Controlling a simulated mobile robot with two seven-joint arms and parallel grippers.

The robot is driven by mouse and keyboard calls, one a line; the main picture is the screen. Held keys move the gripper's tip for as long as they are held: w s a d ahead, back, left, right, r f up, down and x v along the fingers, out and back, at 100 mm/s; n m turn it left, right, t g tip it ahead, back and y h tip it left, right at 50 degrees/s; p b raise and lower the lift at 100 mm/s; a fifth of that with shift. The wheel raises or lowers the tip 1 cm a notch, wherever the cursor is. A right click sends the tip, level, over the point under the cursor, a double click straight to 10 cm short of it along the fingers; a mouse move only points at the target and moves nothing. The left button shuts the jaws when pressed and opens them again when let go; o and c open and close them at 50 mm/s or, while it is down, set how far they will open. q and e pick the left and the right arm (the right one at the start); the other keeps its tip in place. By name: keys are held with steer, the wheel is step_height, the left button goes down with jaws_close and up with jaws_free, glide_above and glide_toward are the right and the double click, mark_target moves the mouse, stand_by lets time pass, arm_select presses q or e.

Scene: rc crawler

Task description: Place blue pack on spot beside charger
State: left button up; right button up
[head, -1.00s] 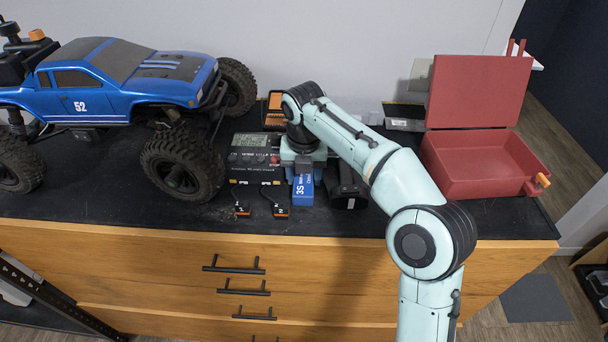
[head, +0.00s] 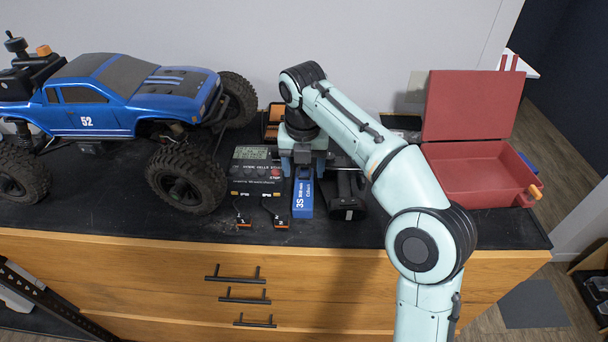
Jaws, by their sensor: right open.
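The blue pack (head: 303,198), marked 3S, lies on the black bench top just right of the charger (head: 257,172). The charger is a dark box with a small display, and two leads with orange connectors lie in front of it. My right gripper (head: 303,170) is above the far end of the blue pack, pointing down, with its jaws open. The pack's far end is partly hidden by the gripper. I cannot tell whether the fingers touch it. My left gripper is not in view.
A black object (head: 347,198) lies close on the pack's right. A blue crawler truck (head: 135,100) stands at the left. An open red box (head: 478,172) stands at the right. An orange-and-black case (head: 272,118) is behind the charger. The bench's front edge is near.

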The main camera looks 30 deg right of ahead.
step_height(320, 180, up, 4)
steer(key=shift+s+a+r+p, duration=0.1)
steer(key=shift+s+p, duration=0.05)
steer(key=shift+p, duration=0.35)
